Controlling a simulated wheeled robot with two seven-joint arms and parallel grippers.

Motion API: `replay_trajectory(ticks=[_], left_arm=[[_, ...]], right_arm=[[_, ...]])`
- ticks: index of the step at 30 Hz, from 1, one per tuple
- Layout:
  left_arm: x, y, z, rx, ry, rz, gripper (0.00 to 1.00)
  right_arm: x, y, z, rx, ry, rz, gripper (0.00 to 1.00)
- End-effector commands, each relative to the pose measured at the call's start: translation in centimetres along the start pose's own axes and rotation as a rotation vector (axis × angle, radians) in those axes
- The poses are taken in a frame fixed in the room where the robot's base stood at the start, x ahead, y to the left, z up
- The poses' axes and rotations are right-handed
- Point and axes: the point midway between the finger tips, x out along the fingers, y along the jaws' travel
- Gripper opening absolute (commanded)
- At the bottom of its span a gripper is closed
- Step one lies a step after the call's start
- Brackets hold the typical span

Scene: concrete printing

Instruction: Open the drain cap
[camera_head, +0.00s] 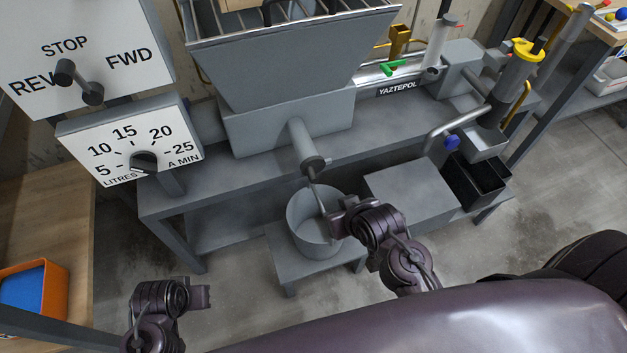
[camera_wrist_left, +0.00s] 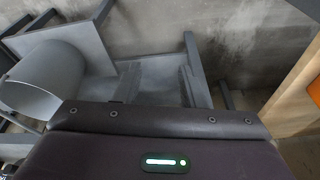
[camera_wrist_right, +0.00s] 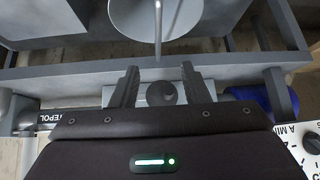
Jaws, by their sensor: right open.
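The drain cap (camera_head: 315,163) is a round dark grey disc on the end of the short pipe below the grey hopper. A thin lever (camera_head: 319,190) hangs down from it, over a grey bucket (camera_head: 303,240). My right gripper (camera_head: 337,213) is close to the lever, to the right of it. In the right wrist view the cap (camera_wrist_right: 161,93) shows between the open fingers, with the lever (camera_wrist_right: 158,35) beyond, over the bucket; contact cannot be told. My left gripper (camera_head: 203,297) is low at the left, open and empty, away from the cap.
The hopper (camera_head: 285,65) stands on a grey bench (camera_head: 175,198). The bucket is on a low stand (camera_head: 285,268). A grey box (camera_head: 412,195) and a black bin (camera_head: 478,180) are to the right. Control panels (camera_head: 130,145) are at the left, above an orange crate (camera_head: 52,290).

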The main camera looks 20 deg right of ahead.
Motion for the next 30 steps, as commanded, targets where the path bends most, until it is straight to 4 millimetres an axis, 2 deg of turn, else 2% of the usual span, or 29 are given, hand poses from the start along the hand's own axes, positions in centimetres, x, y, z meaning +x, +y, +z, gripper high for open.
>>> replay_trajectory(ticks=[5,10,15,18,21,24,30], left_arm=[[4.0,0.2,1.5,0.002,-0.017,0.002,0.36],[8.9,0.4,4.1,0.006,-0.039,0.005,0.36],[15.5,0.7,9.2,0.012,-0.070,0.009,0.36],[18.6,0.9,12.6,0.016,-0.086,0.011,0.36],[20.6,1.0,15.4,0.019,-0.098,0.013,0.36],[21.8,1.1,17.3,0.021,-0.104,0.014,0.36],[22.4,1.1,18.3,0.022,-0.106,0.014,0.36]], right_arm=[[1.6,-0.1,-1.5,0.033,0.149,-0.005,0.41],[3.4,-0.3,-2.7,0.071,0.321,-0.009,0.41],[5.3,-0.7,-3.1,0.126,0.558,-0.012,0.41],[5.6,-1.0,-2.9,0.155,0.695,-0.011,0.41],[5.6,-1.3,-2.6,0.179,0.803,-0.009,0.41],[5.3,-1.4,-2.3,0.194,0.875,-0.006,0.41],[5.5,-1.5,-2.8,0.203,0.925,-0.005,0.41]])
